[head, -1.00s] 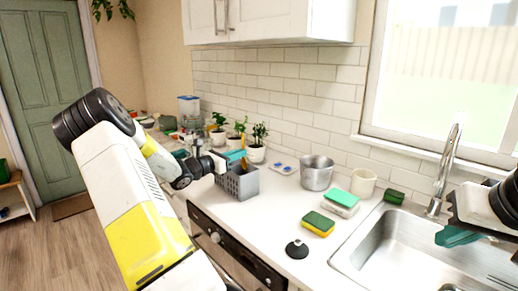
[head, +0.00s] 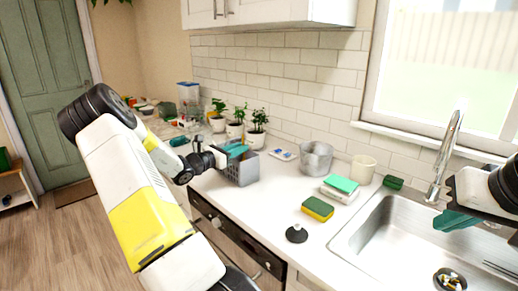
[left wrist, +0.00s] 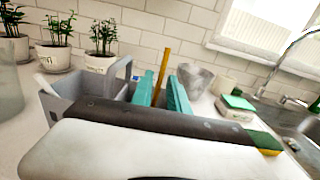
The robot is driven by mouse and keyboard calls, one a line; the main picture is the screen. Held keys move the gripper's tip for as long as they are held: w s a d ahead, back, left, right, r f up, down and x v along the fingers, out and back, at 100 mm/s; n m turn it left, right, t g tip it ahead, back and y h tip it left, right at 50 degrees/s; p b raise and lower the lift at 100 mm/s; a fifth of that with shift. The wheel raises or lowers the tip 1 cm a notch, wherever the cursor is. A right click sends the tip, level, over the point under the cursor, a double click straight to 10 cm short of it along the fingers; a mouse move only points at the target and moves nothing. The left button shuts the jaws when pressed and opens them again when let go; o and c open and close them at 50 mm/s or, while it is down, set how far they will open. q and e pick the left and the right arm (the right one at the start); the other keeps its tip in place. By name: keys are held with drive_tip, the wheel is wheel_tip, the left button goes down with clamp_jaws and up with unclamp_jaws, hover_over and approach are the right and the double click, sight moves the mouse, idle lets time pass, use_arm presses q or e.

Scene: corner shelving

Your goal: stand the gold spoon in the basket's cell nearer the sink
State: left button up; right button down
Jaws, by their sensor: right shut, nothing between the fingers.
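The grey basket (head: 242,174) stands on the counter; its upright handle (left wrist: 122,72) and near side show in the left wrist view. My left gripper (head: 236,150) is at the top of the basket, with its teal fingers (left wrist: 162,95) on the sink side of the handle. The fingers look apart. The gold spoon's thin shaft (left wrist: 164,68) rises upright, slightly tilted, between them; its lower end is hidden. In the head view a bit of the spoon (head: 243,155) shows by the fingers. My right gripper (head: 457,220) is shut and empty over the sink (head: 375,225).
Potted plants (head: 257,130) stand behind the basket. A metal pot (head: 316,160), a cream cup (head: 363,168), sponges (head: 318,208) and a black stopper (head: 297,233) are to the right. The tap (head: 446,155) rises behind the sink.

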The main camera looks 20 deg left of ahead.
use_arm(q)
drive_tip(key=shift+o, duration=0.5)
drive_tip(key=v, duration=0.7)
drive_tip(key=shift+s, duration=0.35)
drive_tip(key=shift+s+a, duration=0.1)
drive_tip(key=shift+a, duration=0.05)
idle(0.3)
